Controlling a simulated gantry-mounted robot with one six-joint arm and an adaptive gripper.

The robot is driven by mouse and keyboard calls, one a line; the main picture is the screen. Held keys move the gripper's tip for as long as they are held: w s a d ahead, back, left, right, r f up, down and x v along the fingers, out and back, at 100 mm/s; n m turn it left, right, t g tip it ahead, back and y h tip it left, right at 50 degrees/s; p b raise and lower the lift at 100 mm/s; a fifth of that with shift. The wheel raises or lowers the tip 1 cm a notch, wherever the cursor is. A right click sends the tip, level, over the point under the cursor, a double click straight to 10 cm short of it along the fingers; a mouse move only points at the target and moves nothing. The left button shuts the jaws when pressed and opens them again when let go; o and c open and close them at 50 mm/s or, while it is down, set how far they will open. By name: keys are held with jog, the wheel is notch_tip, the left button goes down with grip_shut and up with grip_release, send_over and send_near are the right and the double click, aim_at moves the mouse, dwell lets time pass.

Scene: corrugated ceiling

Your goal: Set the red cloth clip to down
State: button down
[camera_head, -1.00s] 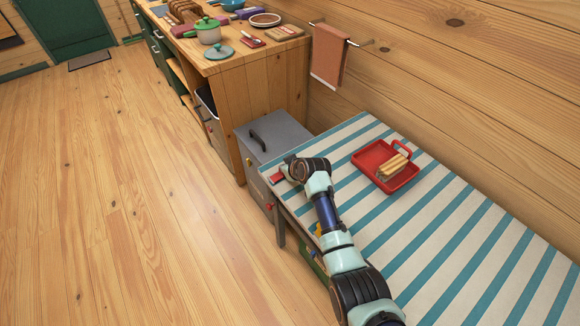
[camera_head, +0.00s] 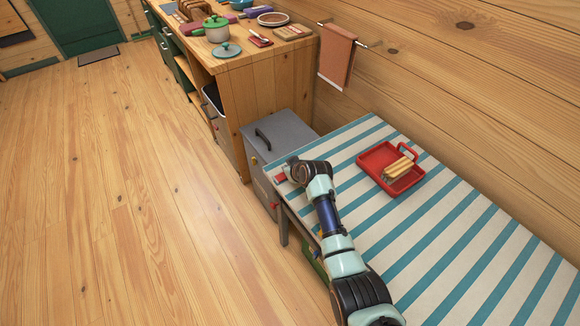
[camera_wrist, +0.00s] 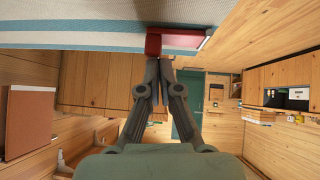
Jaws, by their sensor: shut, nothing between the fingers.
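In the head view my wrist covers the fingertips.
A red tray (camera_head: 373,160) with several pale sticks is on the table. A grey box (camera_head: 285,136) with a black handle stands past the table's left end. Beyond it is a wooden counter (camera_head: 259,100) with pots. A towel (camera_head: 337,58) hangs on the wall; the floor at left is clear.

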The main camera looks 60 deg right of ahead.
jog(key=r+p, duration=0.4)
jog(key=shift+a+r, duration=0.25)
jog(key=shift+r, duration=0.05)
jog(key=p+v, duration=0.2)
jog(key=v, duration=0.7)
jog(key=shift+s+d, duration=0.3)
jog(key=shift+s, duration=0.15)
jog(key=shift+r, duration=0.1)
